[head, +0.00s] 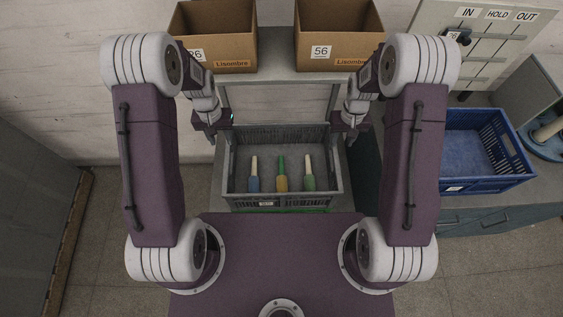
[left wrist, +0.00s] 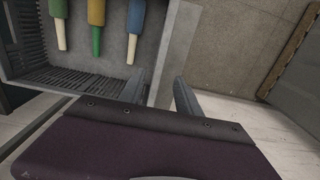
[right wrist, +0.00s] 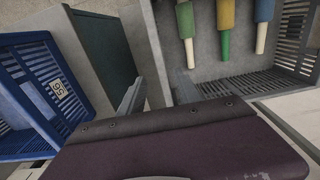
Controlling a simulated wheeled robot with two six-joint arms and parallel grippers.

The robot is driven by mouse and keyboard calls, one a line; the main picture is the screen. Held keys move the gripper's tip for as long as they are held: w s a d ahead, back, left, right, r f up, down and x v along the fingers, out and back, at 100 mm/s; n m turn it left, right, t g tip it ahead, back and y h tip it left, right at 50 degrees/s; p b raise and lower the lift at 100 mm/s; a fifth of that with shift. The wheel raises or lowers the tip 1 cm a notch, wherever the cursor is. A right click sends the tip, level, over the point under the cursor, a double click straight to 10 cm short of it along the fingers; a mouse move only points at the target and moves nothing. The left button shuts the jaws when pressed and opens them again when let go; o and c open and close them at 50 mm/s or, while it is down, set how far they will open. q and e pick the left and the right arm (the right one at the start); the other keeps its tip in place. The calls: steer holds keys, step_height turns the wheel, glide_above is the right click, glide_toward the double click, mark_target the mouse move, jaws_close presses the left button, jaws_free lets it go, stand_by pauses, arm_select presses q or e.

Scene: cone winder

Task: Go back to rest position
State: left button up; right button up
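My left gripper (head: 213,138) is beside the left side of a grey crate (head: 232,192). In the left wrist view its two fingers (left wrist: 162,84) stand apart with nothing between them. My right gripper (head: 350,138) is beside the crate's right side. In the right wrist view its fingers (right wrist: 158,86) are also apart and empty. In the crate lie three slim cones: a blue one with a pale tip (head: 254,183), a yellow one with a green tip (head: 282,184) and a green one with a pale tip (head: 309,183). Neither gripper touches a cone.
Two cardboard boxes, one marked 26 (head: 220,50) and one marked 56 (head: 335,52), stand behind the crate. A blue crate (head: 490,184) is on the right-hand bench. A board labelled IN, HOLD, OUT (head: 490,45) stands at the top right. Floor is clear at left.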

arm_select(q)
steer(key=shift+t, duration=0.6)
steer(key=s+f+b, duration=0.1)
steer(key=s+b, duration=0.3)
steer(key=s, duration=0.1)
steer(key=s+d+b, duration=0.1)
steer(key=s+b, duration=0.3)
steer(key=s+d+f+b, duration=0.1)
steer(key=s+b, duration=0.3)
steer(key=s, duration=0.1)
steer(key=shift+s+f, duration=0.3)
steer(key=shift+f, duration=0.05)
arm_select(e)
steer(key=shift+t, duration=0.6)
steer(key=s, duration=0.4)
steer(key=s+a+f, duration=0.1)
steer(key=s, duration=0.4)
steer(key=s+a, duration=0.1)
steer(key=s, duration=0.4)
steer(key=shift+s+f, duration=0.25)
steer(key=shift+f, duration=0.15)
arm_select(q)
steer(key=shift+s+r, duration=0.15)
steer(key=shift+s, duration=0.3)
steer(key=shift+w, duration=0.15)
arm_select(e)
steer(key=shift+s+r, duration=0.1)
steer(key=shift+s, duration=0.2)
